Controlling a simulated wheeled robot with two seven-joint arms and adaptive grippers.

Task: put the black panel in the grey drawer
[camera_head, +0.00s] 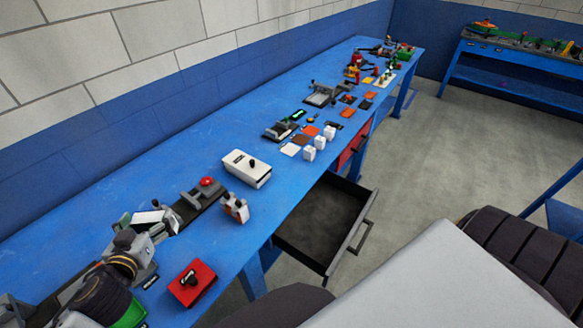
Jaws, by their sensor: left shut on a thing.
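My left gripper (152,224) is at the lower left, low over the blue bench. It is shut on a small flat piece with pale and dark parts; too little shows to tell whether this is the black panel. The grey drawer (359,239) is pulled out from under the bench's front edge, right of my left gripper. Its dark inside looks empty. My right gripper is out of view.
The blue bench (185,135) runs along the wall. A white box (247,168) with a black knob, a red box (192,283) and a red-button device (205,184) stand on it. Flat squares and white blocks lie farther back. Open floor lies right of the drawer.

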